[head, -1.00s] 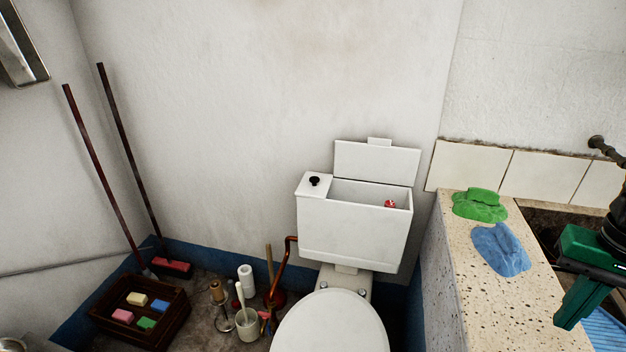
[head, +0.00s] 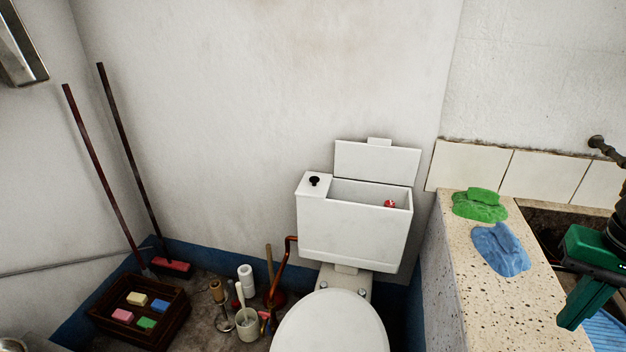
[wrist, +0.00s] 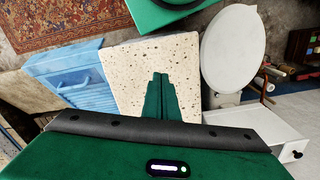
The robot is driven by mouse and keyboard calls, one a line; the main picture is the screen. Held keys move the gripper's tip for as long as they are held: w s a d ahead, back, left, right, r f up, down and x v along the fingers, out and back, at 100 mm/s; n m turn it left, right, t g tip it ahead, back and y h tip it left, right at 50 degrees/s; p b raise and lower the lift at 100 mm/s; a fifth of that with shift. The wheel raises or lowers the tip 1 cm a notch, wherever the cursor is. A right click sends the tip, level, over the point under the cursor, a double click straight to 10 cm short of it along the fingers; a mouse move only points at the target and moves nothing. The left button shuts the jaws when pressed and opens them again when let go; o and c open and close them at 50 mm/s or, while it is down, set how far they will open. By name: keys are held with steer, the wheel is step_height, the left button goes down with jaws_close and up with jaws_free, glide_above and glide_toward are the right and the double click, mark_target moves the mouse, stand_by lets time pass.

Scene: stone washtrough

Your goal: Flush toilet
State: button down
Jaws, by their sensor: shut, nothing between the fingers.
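The white toilet has its cistern (head: 352,238) against the wall, with part of its top open and a raised lid panel (head: 376,163) behind the opening. A small black knob (head: 314,181) stands on the closed left part of the cistern top. A red and white piece (head: 390,203) shows inside. The toilet's seat lid (head: 331,322) is down. My green gripper (head: 569,325) is at the right, over the stone trough, well away from the knob. In the wrist view my gripper (wrist: 160,78) is shut and empty, and the knob (wrist: 297,155) shows at the lower right.
The speckled stone trough edge (head: 455,275) stands right of the toilet, with a green cloth (head: 480,206) and a blue cloth (head: 501,250) on it. A crate (head: 150,330) with sponges, a brush holder (head: 248,325) and brooms (head: 125,150) are at the left. The space above the cistern is clear.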

steer(key=w+a+r+t+h, duration=0.1)
steer(key=w+a, duration=0.1)
steer(key=w, duration=1)
steer(key=w+a+r+n+t, duration=0.1)
steer(key=w+a+r+t, duration=0.15)
steer(key=w, duration=0.85)
steer(key=w+a+r+t+h, duration=0.1)
steer(key=w+a, duration=0.1)
steer(key=w, duration=1)
steer(key=t+y, duration=0.4)
steer(key=y, duration=0.1)
glide_above(316, 180)
steer(key=shift+n, duration=0.4)
step_height(316, 180, down, 6)
steer(key=shift+w+a+r, duration=0.15)
steer(key=shift+r, duration=0.1)
steer(key=shift+f, duration=0.1)
steer(key=shift+f, duration=4.35)
steer(key=shift+f, duration=0.1)
steer(key=shift+f, duration=0.3)
